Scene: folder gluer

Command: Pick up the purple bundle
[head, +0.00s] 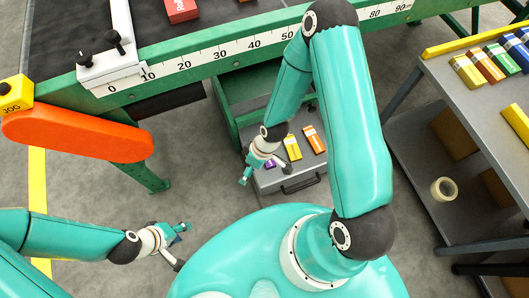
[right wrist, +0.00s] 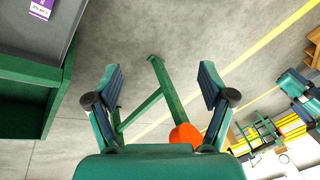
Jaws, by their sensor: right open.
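The purple bundle (right wrist: 41,8) shows at the top left corner of the right wrist view, partly cut off, on a grey surface. In the head view only a small piece of the purple bundle (head: 270,164) shows beside my right gripper (head: 262,172), which covers much of it. My right gripper is open and empty; in the right wrist view its two fingers (right wrist: 160,85) stand wide apart with floor between them. The bundle is outside the fingers, off to the left. My left gripper (head: 182,246) is open and empty over the floor.
The grey drawer (head: 290,185) also holds a yellow bundle (head: 292,147) and an orange bundle (head: 313,140). The green machine frame with its ruler (head: 220,54) runs above it. An orange guard (head: 78,135) is at left. A grey cart (head: 470,110) with several bundles stands at right.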

